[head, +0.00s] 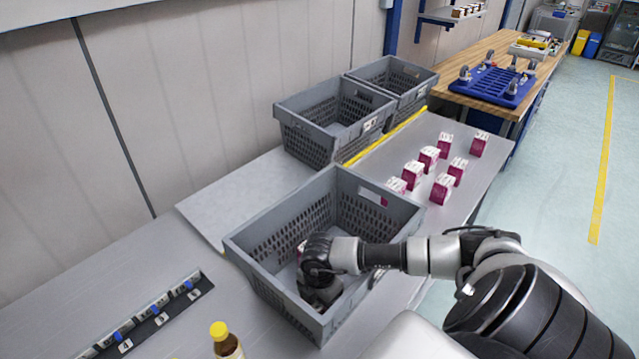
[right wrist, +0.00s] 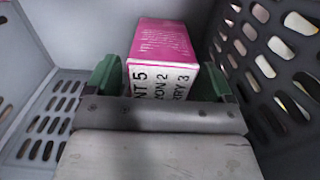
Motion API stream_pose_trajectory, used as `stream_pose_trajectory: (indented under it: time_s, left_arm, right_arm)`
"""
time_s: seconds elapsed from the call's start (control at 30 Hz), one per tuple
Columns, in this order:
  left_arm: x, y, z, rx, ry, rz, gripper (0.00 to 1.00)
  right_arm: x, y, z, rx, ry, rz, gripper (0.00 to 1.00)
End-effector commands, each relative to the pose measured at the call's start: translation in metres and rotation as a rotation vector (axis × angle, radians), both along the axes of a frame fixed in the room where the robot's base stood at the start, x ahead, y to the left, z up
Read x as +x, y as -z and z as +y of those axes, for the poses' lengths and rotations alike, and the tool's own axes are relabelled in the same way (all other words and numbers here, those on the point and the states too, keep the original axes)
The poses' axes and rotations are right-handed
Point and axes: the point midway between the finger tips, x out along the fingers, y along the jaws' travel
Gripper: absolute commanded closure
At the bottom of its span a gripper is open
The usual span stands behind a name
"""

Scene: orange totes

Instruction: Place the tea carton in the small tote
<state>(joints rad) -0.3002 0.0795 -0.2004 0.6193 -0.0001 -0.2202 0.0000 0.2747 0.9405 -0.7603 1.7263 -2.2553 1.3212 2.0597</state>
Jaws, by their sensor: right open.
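A pink and white tea carton (right wrist: 165,50) with black print stands between the green fingers of my right gripper (right wrist: 162,68) in the right wrist view. The fingers are open, one on each side of the carton. In the head view my right gripper (head: 318,285) reaches down inside the near grey tote (head: 262,262) and mostly hides the carton there. Several similar pink cartons (head: 443,187) stand on the grey table beyond this tote. My left gripper is not in view.
Two more grey totes (head: 303,138) (head: 425,78) stand farther back by the wall, beside a yellow strip (head: 390,135). A bottle with a yellow cap (head: 222,340) and a numbered strip (head: 155,315) are at the lower left. The tote's perforated walls closely surround my gripper.

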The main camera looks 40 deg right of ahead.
Motion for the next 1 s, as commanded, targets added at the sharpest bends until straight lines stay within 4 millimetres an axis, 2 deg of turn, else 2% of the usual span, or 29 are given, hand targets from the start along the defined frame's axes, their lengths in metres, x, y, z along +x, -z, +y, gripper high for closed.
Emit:
stream_pose_trajectory:
  time_s: [0.07,0.17,0.4,0.6,0.8,1.0]
  left_arm:
    - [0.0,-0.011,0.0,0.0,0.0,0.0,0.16]
    - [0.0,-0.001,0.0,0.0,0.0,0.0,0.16]
    - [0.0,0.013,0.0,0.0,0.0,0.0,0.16]
    - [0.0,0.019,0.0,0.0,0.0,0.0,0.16]
    - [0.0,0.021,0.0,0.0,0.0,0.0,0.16]
    - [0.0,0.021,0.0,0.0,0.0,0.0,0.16]
  right_arm:
    - [0.0,-0.014,0.0,-0.001,0.0,-0.001,0.16]
    - [0.001,-0.026,-0.001,-0.001,-0.001,-0.005,0.16]
    - [0.001,-0.08,-0.001,-0.001,-0.002,-0.006,0.16]
    - [0.001,-0.114,0.0,-0.001,0.0,-0.003,0.16]
    - [0.0,-0.128,0.0,0.0,0.0,0.0,0.16]
    - [0.0,-0.129,0.0,0.0,0.0,0.0,0.16]
